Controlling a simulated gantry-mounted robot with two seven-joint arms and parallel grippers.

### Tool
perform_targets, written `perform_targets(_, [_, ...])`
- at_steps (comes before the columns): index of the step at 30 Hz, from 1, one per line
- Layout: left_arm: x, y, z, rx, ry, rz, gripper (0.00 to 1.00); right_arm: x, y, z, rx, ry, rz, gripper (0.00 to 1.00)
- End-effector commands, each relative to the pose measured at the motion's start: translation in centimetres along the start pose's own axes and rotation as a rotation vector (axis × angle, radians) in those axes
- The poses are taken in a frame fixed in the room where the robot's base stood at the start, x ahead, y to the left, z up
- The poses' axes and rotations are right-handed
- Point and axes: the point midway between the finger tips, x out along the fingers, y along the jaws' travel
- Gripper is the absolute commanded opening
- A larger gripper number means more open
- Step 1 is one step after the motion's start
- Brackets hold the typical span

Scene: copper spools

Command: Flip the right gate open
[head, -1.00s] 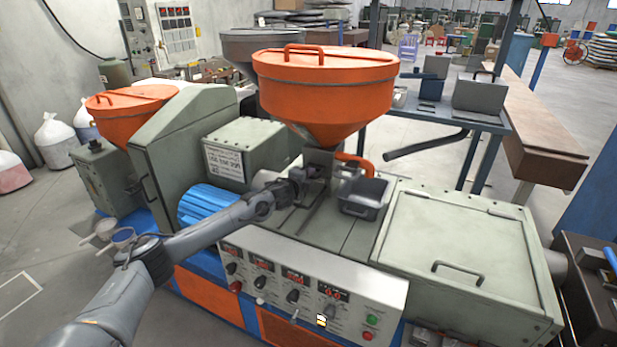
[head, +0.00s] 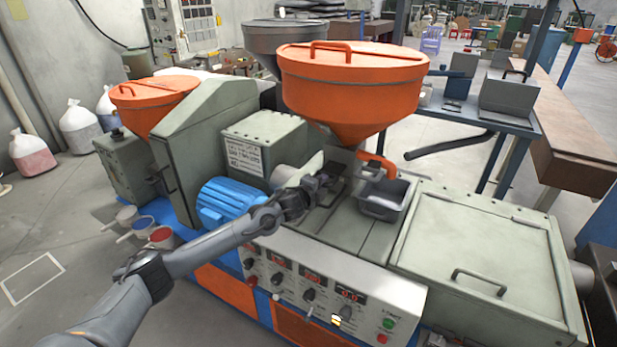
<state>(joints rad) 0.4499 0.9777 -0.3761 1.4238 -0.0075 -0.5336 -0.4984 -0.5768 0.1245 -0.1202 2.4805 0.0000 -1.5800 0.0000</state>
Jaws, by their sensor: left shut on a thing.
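The large orange hopper (head: 350,95) stands upright over the grey-green machine, with a narrow metal throat below its cone. An orange curved handle (head: 377,164) sticks out on the right of the throat. My left gripper (head: 326,184) is low on the left side of the throat, apart from the orange handle. It is shut on a small part there, which appears to be the right gate; the dark fingers hide most of it. A pale plate-like piece (head: 312,166) shows just behind the wrist. I cannot tell the gate's exact angle. My right gripper is out of view.
A grey open bin (head: 386,200) sits right of the gripper. A control panel (head: 335,290) with knobs runs along the front, below my arm. A blue motor (head: 230,198) and a second orange hopper (head: 152,98) stand left. The machine's flat lid (head: 480,240) is clear.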

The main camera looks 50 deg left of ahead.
Motion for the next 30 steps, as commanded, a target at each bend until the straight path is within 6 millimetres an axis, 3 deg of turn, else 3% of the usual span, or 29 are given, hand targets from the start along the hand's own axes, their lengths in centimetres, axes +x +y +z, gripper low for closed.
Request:
perform_targets(5, [-0.1,-0.4,0.1,-0.001,-0.002,-0.006,0.00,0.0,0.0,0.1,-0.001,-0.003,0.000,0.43])
perform_targets(6, [-0.1,-0.4,0.1,-0.001,-0.002,-0.007,0.24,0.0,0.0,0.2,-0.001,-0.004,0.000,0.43])
perform_targets(9, [-0.1,-0.4,0.1,-0.001,-0.002,-0.006,0.38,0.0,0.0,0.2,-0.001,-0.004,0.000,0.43])
perform_targets(22, [-0.5,-0.2,0.2,0.000,-0.001,-0.004,0.38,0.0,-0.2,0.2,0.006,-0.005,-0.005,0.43])
perform_targets(30, [-3.6,-0.2,0.2,0.004,-0.001,-0.003,0.38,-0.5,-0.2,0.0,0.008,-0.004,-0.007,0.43])
